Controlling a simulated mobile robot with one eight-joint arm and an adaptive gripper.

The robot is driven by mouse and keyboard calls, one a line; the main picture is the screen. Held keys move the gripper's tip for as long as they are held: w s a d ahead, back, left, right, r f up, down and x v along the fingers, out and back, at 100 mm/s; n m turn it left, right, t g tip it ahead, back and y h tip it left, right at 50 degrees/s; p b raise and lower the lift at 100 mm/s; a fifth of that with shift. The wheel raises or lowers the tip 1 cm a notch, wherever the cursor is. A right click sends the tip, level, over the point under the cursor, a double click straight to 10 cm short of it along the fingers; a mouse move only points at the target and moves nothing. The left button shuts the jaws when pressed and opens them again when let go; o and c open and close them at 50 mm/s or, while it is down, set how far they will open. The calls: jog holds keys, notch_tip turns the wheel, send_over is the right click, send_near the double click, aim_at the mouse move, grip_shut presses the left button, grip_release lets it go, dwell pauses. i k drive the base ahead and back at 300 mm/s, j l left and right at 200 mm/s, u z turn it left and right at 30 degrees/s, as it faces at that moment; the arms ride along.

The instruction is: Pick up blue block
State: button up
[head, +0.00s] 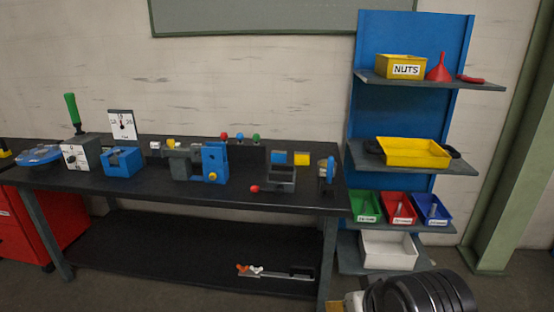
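A small blue block (279,157) stands near the back of the dark workbench, right of its middle, beside a yellow block (301,158). A larger blue piece with a recess in its top (122,162) sits on the left part of the bench. Another blue part (215,162) belongs to a grey vise-like device (184,162). I cannot tell for certain which blue piece the task names. Black rounded parts of my arm show at the bottom right. My gripper's fingers are not in view.
A blue shelf rack (408,97) with bins stands to the right. The bench's front strip is mostly clear.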

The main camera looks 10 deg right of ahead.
aim_at(276, 157)
jog(key=i+l+z, duration=0.1)
jog(key=i+l, duration=0.25)
jog(key=i, duration=0.15)
jog(key=i+l+z, duration=0.1)
jog(key=i+l, duration=0.15)
jog(key=i, duration=0.25)
jog(key=i+l, duration=0.3)
jog(key=i, duration=0.2)
jog(key=i+l+z, duration=0.15)
jog(key=i, duration=0.35)
jog(key=l, duration=0.1)
